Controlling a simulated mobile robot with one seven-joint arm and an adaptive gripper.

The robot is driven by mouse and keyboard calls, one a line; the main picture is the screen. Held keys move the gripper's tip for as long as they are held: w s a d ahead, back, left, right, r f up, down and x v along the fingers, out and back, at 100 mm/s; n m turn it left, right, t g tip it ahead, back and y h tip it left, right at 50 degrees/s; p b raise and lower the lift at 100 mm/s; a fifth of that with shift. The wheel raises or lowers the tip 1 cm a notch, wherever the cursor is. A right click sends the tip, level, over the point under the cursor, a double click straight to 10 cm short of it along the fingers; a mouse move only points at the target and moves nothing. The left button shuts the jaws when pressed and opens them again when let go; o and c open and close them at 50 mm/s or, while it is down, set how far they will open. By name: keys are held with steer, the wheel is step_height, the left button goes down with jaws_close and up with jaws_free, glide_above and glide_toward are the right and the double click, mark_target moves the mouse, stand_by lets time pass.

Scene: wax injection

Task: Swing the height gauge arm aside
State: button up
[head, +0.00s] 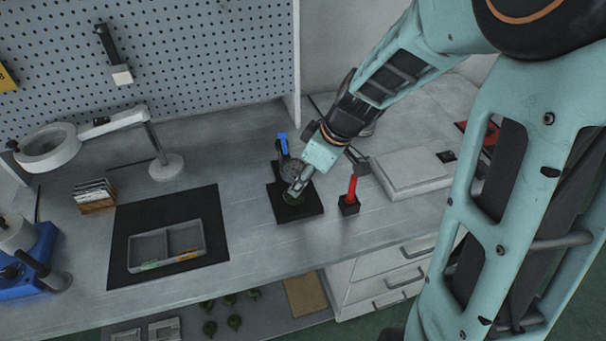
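What looks like the height gauge stands near the back of the bench, with a blue upright part (284,144) rising behind a flat black base (305,211). A dark round part (293,167) shows beside the blue part, partly hidden by my gripper. I cannot make out the gauge arm clearly. My gripper (297,190) points down and left over the black base, close to a small dark green thing (292,197) on it. The fingertips are small and dark, so I cannot tell if they touch or hold anything.
A red-handled tool (352,188) stands in a black block right of the base. A pale flat box (410,173) lies farther right. A grey divided tray (166,244) sits on a black mat (205,212). A magnifier lamp (50,146) stands at left. Bare bench lies between mat and base.

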jaws_close()
steer(key=shift+d, duration=0.15)
stand_by(0.4)
